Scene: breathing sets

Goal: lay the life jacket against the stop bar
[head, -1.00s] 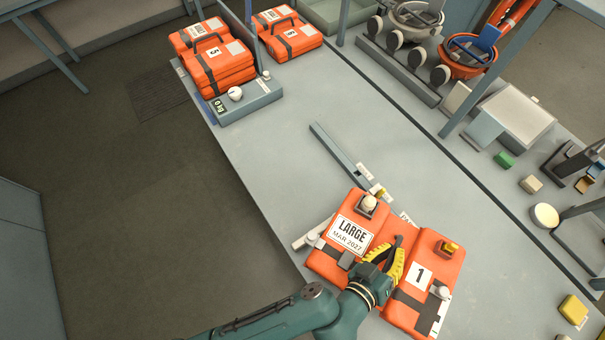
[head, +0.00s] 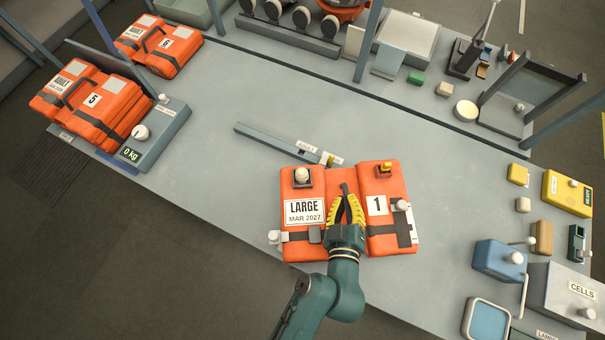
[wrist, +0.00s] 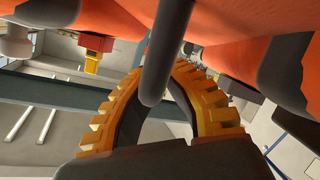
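The life jacket (head: 303,238) is orange, with two panels, a "LARGE MAR 2027" label, a "1" patch and dark straps. It is in the lower middle of the head view. The stop bar appears to be the long blue-grey bar (head: 270,137) just behind the jacket's left panel; its right end runs close to the jacket's back edge, and I cannot tell whether they touch. My gripper (head: 344,200) is between the two panels. In the wrist view its yellow fingers (wrist: 165,85) close around a grey tube-like handle (wrist: 160,50), with orange jacket fabric above.
A scale (head: 150,135) reading 0 kg and stacked orange jackets (head: 95,105) stand at left. Yellow boxes (head: 567,193), a blue box (head: 500,262) and a "CELLS" box (head: 570,290) are at right. The bench between the scale and the bar is clear.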

